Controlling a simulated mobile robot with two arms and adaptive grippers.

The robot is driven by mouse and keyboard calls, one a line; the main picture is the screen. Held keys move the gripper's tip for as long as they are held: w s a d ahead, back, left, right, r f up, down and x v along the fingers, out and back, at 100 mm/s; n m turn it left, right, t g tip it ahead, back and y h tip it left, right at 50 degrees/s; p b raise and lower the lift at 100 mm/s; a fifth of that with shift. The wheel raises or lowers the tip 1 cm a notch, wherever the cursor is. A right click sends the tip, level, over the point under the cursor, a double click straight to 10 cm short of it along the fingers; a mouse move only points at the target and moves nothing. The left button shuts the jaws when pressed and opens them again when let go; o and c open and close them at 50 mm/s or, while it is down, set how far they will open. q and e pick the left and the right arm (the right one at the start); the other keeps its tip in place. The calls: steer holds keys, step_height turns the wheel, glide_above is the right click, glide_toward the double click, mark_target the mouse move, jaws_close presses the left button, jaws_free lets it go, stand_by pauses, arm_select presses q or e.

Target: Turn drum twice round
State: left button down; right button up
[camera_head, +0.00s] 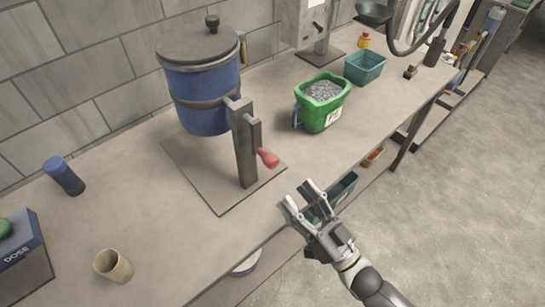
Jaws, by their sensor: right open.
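The drum (207,97) is a blue cylinder with a dark lid and knob, mounted on a dark post (244,150) over a flat base plate (195,178). A crank with a red handle (268,158) sticks out from the post toward the front. My right gripper (300,194) is open and empty at the bench's front edge, below and right of the red handle, apart from it. My left gripper is not in view.
A green tub of grey granules (322,101) and a teal bin (365,67) stand right of the drum. A blue cylinder (63,175), a beige cup (113,265) and a blue box (22,250) are at left. The bench front is mostly clear.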

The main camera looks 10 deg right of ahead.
mark_target(275, 166)
steer(key=p+x, duration=0.3)
steer(key=x, duration=0.6)
steer(key=shift+w+r, duration=0.15)
steer(key=shift+r, duration=0.05)
steer(key=shift+w+a+r, duration=0.1)
steer(key=shift+w+a, duration=0.2)
steer(key=shift+w, duration=0.15)
steer(key=shift+c, duration=0.5)
jaws_close()
